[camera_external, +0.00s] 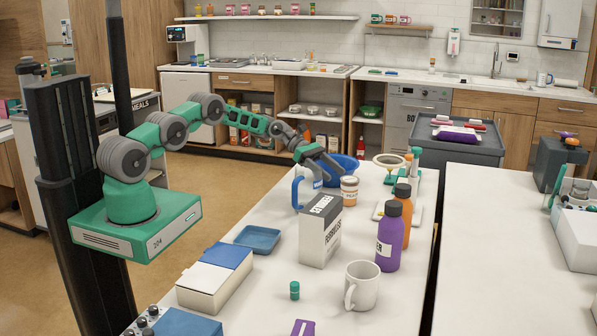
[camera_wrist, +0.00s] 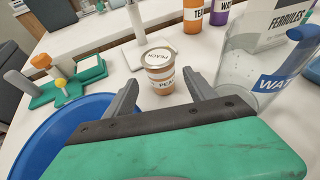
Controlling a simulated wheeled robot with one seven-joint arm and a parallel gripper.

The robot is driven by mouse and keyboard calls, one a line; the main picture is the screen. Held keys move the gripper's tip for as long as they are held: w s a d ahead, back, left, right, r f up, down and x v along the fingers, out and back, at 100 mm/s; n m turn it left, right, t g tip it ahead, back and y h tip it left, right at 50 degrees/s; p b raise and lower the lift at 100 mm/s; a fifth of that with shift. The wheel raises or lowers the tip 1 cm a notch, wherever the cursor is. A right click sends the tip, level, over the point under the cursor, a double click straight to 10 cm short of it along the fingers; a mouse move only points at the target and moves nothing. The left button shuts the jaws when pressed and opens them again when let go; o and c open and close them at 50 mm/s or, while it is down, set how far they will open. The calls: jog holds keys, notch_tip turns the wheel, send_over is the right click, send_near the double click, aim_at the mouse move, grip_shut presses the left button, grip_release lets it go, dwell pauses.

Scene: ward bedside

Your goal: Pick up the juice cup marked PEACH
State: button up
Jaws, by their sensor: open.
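The juice cup (camera_external: 349,190) is a small orange tub with a pale lid and a white band. In the wrist view the cup (camera_wrist: 159,74) stands upright, with PEACH on its lid and the start of that word on its side. My gripper (camera_wrist: 160,88) is open, with one finger toward each side of the cup. The cup appears just beyond or between the fingertips; I cannot tell how deep it sits. In the external view my gripper (camera_external: 335,172) comes down from the left close to the cup, with nothing held.
A clear water pitcher (camera_wrist: 252,70) stands close right of my gripper in the wrist view. A blue bowl (camera_wrist: 45,142) is close on the left. The white carton (camera_external: 320,232), purple bottle (camera_external: 388,242), orange bottle (camera_external: 405,205) and white mug (camera_external: 362,286) stand nearer the external camera.

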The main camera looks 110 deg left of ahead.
aim_at(343, 181)
jog(key=p+x, duration=0.1)
jog(key=x, duration=0.4)
jog(key=shift+w+d+f, duration=0.15)
jog(key=shift+w, duration=0.15)
jog(key=shift+c, duration=0.5)
jog(key=c, duration=1.2)
